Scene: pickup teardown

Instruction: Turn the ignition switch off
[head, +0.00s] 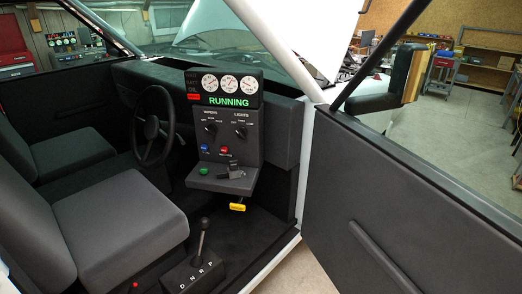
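A grey dash panel (227,149) stands in the middle of the head view, inside the pickup cab. Its top display (229,100) reads RUNNING in green, below three white gauges. On the sloped ledge at the panel's bottom is a small grey-black part (233,171) that looks like the ignition switch; its exact position is too small to read. A green button (203,171) sits left of it. Neither gripper is in view.
The panel has wipers (210,127) and lights (240,131) knobs, plus blue and red buttons. A yellow handle (237,207) hangs below. A gear lever (202,238), seats (118,226) and steering wheel (152,142) are nearby. The open door (400,215) stands at right.

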